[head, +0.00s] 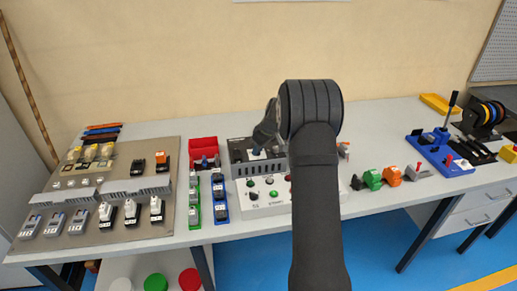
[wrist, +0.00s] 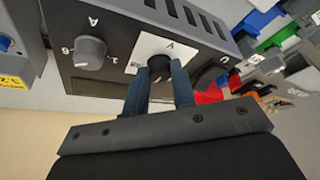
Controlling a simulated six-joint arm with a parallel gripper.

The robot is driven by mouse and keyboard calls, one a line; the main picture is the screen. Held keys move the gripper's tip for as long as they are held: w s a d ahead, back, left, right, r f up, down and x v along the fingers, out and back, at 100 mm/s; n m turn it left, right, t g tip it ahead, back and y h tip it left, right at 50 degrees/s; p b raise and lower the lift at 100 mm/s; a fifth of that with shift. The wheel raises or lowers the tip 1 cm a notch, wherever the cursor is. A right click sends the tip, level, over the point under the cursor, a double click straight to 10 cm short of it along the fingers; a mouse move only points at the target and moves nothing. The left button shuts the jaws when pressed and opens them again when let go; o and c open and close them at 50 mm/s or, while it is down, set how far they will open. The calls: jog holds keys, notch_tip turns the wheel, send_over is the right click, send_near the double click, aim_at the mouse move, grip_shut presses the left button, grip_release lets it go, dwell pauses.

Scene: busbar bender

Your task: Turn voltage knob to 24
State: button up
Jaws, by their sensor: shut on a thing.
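The voltage knob (wrist: 159,66) is dark and round, on a white plate marked V on the face of a dark box (wrist: 120,22). My gripper (wrist: 161,76) is shut on this knob, one blue-grey finger on each side. The fingers and the steep angle hide much of the knob and the scale marks, so I cannot read its setting. In the head view the box (head: 238,157) stands at the back middle of the table, and my gripper (head: 262,140) comes down on it. My arm hides the box's right part.
A grey knob (wrist: 90,52) marked A sits beside the voltage knob. A panel with buttons (head: 262,208) lies in front of the box. A red bin (head: 203,147) and green and blue terminal blocks (head: 220,200) stand to the left. Green and orange parts (head: 390,176) stand to the right.

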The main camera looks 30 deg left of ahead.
jog(key=shift+n, duration=0.5)
jog(key=o, duration=1)
jog(key=v, duration=1.7)
jog(key=shift+w+r, duration=0.25)
jog(key=shift+w, duration=0.1)
jog(key=shift+f, duration=0.15)
